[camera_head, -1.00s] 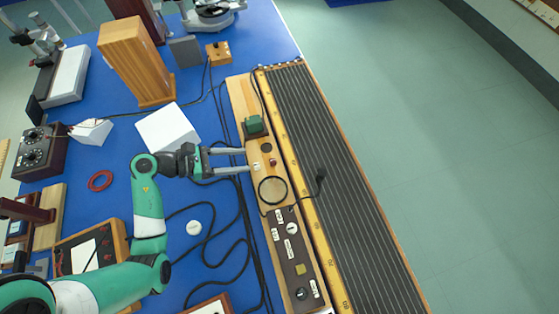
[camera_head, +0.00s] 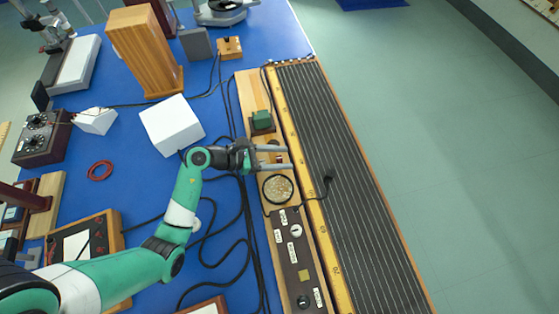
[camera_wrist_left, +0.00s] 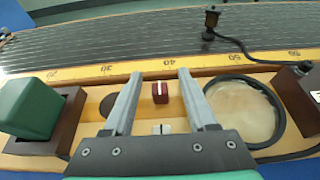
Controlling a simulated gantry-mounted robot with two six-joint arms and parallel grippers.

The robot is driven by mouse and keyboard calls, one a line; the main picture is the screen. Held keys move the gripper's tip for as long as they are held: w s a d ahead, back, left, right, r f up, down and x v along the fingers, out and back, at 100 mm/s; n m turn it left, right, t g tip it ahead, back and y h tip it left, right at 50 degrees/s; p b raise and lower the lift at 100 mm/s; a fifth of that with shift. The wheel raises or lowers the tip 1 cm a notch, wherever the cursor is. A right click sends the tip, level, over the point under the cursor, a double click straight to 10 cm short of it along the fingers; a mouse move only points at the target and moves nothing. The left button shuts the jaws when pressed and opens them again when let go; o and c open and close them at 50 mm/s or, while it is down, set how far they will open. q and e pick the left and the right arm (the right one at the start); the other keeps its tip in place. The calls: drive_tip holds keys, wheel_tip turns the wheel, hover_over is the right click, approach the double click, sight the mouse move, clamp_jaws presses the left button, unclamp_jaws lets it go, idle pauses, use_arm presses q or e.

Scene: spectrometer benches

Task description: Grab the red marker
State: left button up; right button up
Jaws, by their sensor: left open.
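The red marker (camera_wrist_left: 160,92) is a small dark red block with a pale stripe, on the wooden board beside the yellow scale. In the left wrist view it lies between the two fingers of my left gripper (camera_wrist_left: 160,77), with a gap on each side. A small white piece (camera_wrist_left: 161,129) sits nearer the palm. In the head view my left gripper (camera_head: 291,158) is open and reaches across the wooden board from the left. I cannot tell its exact height above the board. My right gripper is not in view.
A green block (camera_wrist_left: 32,106) on a dark base stands left of the fingers, and a round glass dish (camera_wrist_left: 243,110) lies close on the right. A black plug with a cable (camera_wrist_left: 211,22) rests on the ribbed dark panel (camera_head: 345,190). A white box (camera_head: 172,125) stands behind the arm.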

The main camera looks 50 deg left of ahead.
use_arm(q)
drive_tip(key=shift+w, duration=0.1)
clamp_jaws()
idle(0.4)
